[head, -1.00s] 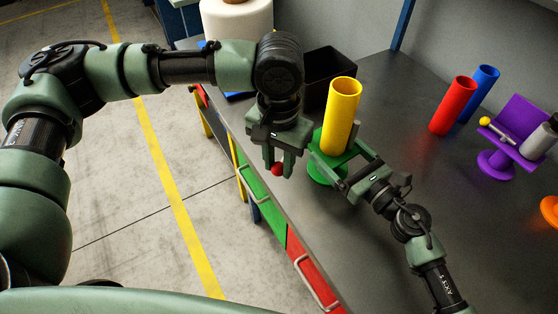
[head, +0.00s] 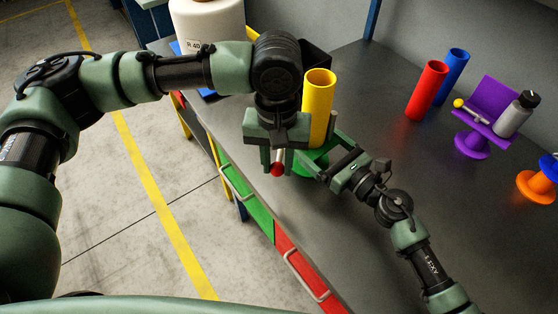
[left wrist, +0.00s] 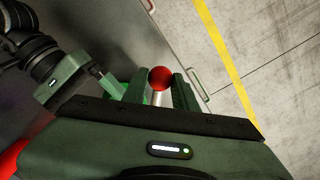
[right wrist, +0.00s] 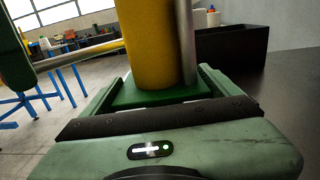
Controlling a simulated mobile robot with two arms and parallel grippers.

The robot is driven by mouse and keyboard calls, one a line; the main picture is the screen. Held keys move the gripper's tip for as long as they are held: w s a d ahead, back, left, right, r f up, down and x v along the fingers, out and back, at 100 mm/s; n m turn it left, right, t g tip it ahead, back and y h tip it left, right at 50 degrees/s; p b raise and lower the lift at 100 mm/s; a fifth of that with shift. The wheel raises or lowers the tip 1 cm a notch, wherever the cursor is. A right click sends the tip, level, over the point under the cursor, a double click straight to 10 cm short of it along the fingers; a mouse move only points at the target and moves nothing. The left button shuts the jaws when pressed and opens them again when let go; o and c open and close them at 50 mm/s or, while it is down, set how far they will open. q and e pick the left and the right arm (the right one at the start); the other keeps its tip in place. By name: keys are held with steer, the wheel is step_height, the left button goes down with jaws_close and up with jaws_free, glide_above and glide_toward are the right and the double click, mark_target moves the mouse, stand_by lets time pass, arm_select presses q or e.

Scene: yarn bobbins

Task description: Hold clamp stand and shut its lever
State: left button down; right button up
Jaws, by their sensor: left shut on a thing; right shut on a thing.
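The green clamp stand (head: 311,164) stands near the table's front edge with an upright yellow tube (head: 318,108) in it. In the right wrist view its green block (right wrist: 160,92) lies between my right fingers, below the yellow tube (right wrist: 153,45). My right gripper (head: 322,158) is shut on the stand. The lever is a pale rod (right wrist: 82,54) with a red ball (head: 277,169) at its end, sticking out from the stand towards the front edge. My left gripper (head: 276,158) is shut on the lever, with the red ball (left wrist: 161,78) showing between its fingers.
A red tube (head: 427,90) and a blue tube (head: 454,75) stand farther back. A black bin (head: 316,58) is behind the yellow tube. The table's middle is clear.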

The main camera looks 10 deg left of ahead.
arm_select(q)
steer(key=shift+d, duration=0.25)
steer(key=shift+n, duration=0.3)
arm_select(e)
steer(key=shift+s, duration=0.1)
arm_select(q)
steer(key=shift+w+d+n, duration=0.25)
steer(key=shift+d+n, duration=0.6)
steer(key=shift+d, duration=0.15)
steer(key=shift+w+d+n, duration=0.25)
steer(key=shift+d+n, duration=0.6)
steer(key=shift+d, duration=0.1)
steer(key=w+d+n, duration=0.2)
steer(key=d+n, duration=0.1)
steer(key=shift+d, duration=0.25)
